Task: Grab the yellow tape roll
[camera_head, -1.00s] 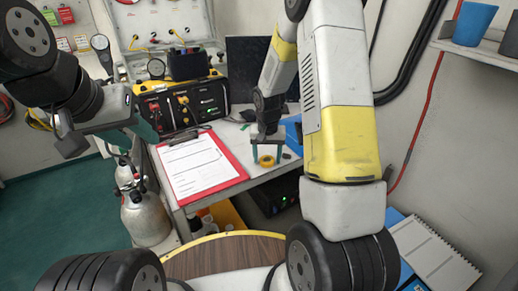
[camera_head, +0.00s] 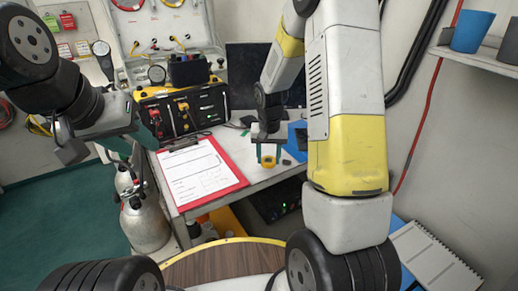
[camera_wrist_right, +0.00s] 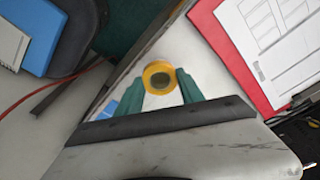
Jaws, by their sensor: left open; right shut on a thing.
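The yellow tape roll (camera_head: 268,161) is a small yellow ring at the front part of the white table (camera_head: 262,178). My right gripper (camera_head: 268,152) points down at it and is shut on it. In the right wrist view the tape roll (camera_wrist_right: 160,78) sits between the two green fingertips of my right gripper (camera_wrist_right: 161,88), its open middle facing the camera. I cannot tell whether it is clear of the table. My left gripper (camera_head: 130,150) is open and empty, left of the table near the grey gas cylinder.
A red clipboard with white paper (camera_head: 200,172) lies left of the tape roll. A black and yellow air panel (camera_head: 180,112) stands behind it. A grey cylinder (camera_head: 147,225) stands left of the table. A dark monitor (camera_head: 250,70) is at the back.

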